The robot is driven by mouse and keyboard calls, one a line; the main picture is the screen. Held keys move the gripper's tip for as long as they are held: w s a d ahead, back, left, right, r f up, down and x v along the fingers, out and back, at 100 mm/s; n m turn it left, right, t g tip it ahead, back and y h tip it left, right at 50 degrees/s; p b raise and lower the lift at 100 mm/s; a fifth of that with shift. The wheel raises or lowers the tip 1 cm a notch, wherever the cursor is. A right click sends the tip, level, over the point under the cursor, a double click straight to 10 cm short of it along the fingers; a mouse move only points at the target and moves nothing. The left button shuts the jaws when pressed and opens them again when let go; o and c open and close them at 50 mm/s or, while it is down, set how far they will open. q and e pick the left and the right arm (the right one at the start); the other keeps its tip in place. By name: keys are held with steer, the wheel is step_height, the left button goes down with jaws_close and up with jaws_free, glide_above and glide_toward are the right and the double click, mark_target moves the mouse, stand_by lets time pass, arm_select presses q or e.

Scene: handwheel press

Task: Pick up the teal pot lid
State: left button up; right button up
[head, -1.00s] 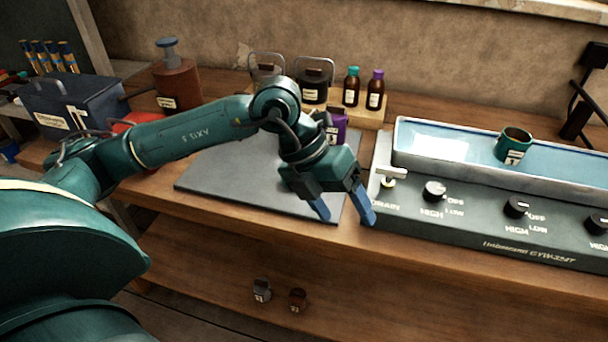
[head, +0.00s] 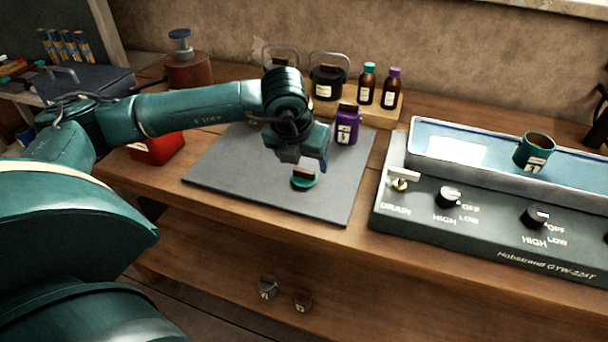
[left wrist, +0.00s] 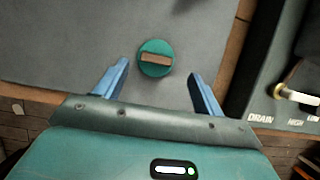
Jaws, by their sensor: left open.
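The teal pot lid (head: 304,181) is small and round with a brown bar handle on top. It lies on the grey mat (head: 232,185), near the mat's front right part. In the left wrist view the lid (left wrist: 155,59) sits just beyond and between the two blue fingers. My left gripper (left wrist: 160,80) is open and empty, with a finger to either side of the lid's line. In the head view my left gripper (head: 312,160) is above and just behind the lid, pointing down; one blue finger shows. My right gripper is in neither view.
A purple jar (head: 347,127) stands on the mat behind the gripper. A water bath with knobs (head: 470,215) and a teal pot (head: 534,150) in it stands at the right. A red container (head: 157,149) is at the left. Bottles (head: 367,85) stand on a wooden board behind.

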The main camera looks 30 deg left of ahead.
mark_target(304, 170)
arm_select(q)
steer(key=x, duration=0.4)
steer(key=shift+w+a+f+p, duration=0.1)
steer(key=shift+a+f+p, duration=0.1)
steer(key=shift+a+p, duration=0.1)
steer(key=shift+c, duration=0.2)
steer(key=c, duration=1)
